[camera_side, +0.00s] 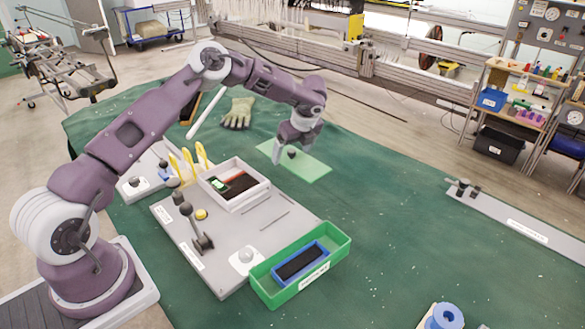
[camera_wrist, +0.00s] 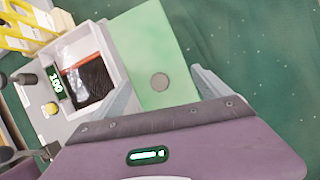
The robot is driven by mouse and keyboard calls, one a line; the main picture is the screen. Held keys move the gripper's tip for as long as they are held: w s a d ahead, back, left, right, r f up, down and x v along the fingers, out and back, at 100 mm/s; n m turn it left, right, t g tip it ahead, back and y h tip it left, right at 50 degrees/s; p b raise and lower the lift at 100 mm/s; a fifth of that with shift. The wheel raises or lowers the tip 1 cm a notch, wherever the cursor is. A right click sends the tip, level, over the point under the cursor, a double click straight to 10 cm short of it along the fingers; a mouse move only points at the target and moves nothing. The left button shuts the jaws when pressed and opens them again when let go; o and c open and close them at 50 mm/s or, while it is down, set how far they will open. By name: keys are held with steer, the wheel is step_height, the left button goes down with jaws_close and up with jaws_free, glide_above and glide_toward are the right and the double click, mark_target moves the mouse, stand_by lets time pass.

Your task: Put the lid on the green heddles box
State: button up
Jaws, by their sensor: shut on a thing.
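The lid (camera_side: 312,168) is a flat light green plate with a dark round knob. In the side view it is beyond the grey board. I cannot tell whether the lid is clear of the table. The green box (camera_side: 340,252) stands open at the front right of the board. A blue-rimmed dark insert (camera_side: 301,262) is inside it, and its white label is too small to read.
The grey board (camera_side: 215,262) carries a white tray (camera_side: 262,190), a lever and knobs. Yellow upright pieces (camera_side: 188,162) stand behind it. A glove (camera_side: 238,113) lies farther back. A blue spool (camera_side: 446,316) is at the front right.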

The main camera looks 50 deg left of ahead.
step_height(320, 180, up, 2)
